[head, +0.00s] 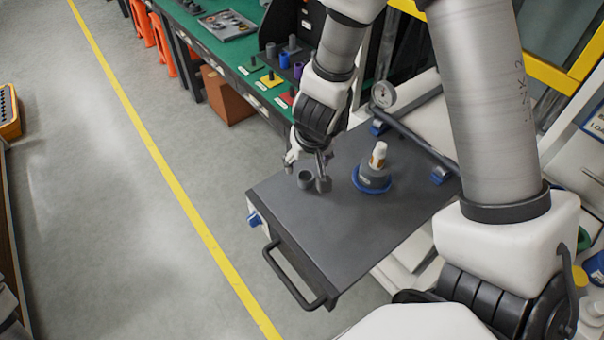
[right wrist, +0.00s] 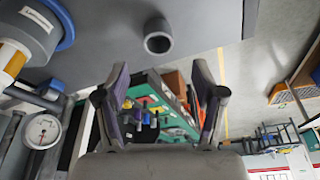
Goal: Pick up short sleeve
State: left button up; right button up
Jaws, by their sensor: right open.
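The short sleeve (head: 304,181) is a small grey hollow cylinder standing upright on the dark grey cart top (head: 340,235), near its left edge. In the right wrist view the sleeve (right wrist: 158,37) shows its round open end just beyond the fingertips, roughly centred between them. My right gripper (head: 307,172) is at the sleeve with its fingers spread. In the right wrist view the gripper (right wrist: 161,70) is open, with nothing between its fingers. I cannot tell whether a finger touches the sleeve.
A grey and blue round fixture (head: 372,180) with a white-topped piece stands right of the sleeve. A pressure gauge (head: 384,94) and pipe run along the cart's back. A green workbench (head: 222,45) with parts is behind. The cart's front area is clear.

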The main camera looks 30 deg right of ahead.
aim_at(306, 175)
jog(key=b+x, duration=0.2)
jog(key=s+b+x, duration=0.1)
jog(key=x, duration=0.2)
jog(key=shift+f+b, duration=0.4)
jog(key=shift+f, duration=0.1)
jog(key=shift+w+f, duration=0.15)
jog(key=shift+f, duration=0.1)
jog(key=shift+w, duration=0.2)
jog(key=shift+s+r, duration=0.1)
jog(key=shift+s, duration=0.05)
jog(key=c, duration=1.3)
